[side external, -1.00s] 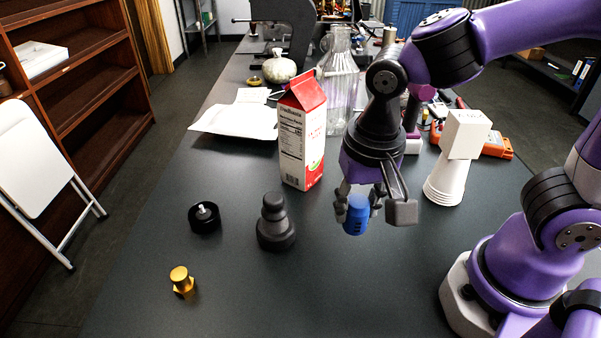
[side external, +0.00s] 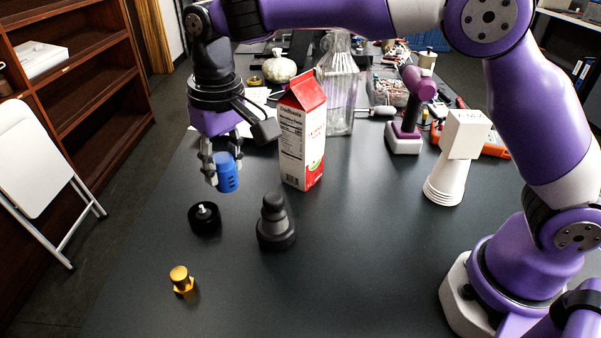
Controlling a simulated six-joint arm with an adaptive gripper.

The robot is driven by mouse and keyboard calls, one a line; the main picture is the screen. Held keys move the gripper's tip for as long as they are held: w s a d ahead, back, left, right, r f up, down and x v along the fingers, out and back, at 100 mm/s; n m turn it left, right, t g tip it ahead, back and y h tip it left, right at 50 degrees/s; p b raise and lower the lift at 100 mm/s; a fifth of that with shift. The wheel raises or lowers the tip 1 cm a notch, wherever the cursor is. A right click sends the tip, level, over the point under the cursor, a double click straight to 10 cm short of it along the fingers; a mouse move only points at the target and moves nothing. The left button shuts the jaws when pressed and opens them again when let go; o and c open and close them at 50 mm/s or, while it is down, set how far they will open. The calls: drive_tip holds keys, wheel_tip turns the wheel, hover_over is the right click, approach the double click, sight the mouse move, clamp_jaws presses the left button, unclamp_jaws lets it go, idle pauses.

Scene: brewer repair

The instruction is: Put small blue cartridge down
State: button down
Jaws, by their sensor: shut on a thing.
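The small blue cartridge (side external: 228,173) is held in my gripper (side external: 216,170) at the left of the table. My gripper points down and is shut on the cartridge, which is slightly tilted. The cartridge appears above the table, behind and a little above the black round cap with a white stem (side external: 204,217). Its exact height over the table is hard to tell from this single view.
A red and white carton (side external: 302,130) stands right of my gripper. A black stepped part (side external: 275,223) and a brass fitting (side external: 182,281) stand nearer the front. A white funnel-shaped part (side external: 455,158) and a purple tool (side external: 410,110) stand right. The middle of the table (side external: 350,250) is clear.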

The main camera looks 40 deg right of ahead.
drive_tip(key=shift+n, duration=0.5)
drive_tip(key=w+d+f, duration=0.2)
drive_tip(key=w+d, duration=0.1)
drive_tip(key=w+d+f, duration=0.2)
drive_tip(key=w+f, duration=0.1)
drive_tip(key=w+d+f, duration=0.2)
drive_tip(key=w+d, duration=0.1)
drive_tip(key=shift+w+d+f, duration=0.25)
drive_tip(key=shift+d, duration=0.1)
drive_tip(key=shift+d+f, duration=0.1)
drive_tip(key=shift+f, duration=1.95)
drive_tip(key=c, duration=0.5)
unclamp_jaws()
drive_tip(key=shift+f, duration=0.15)
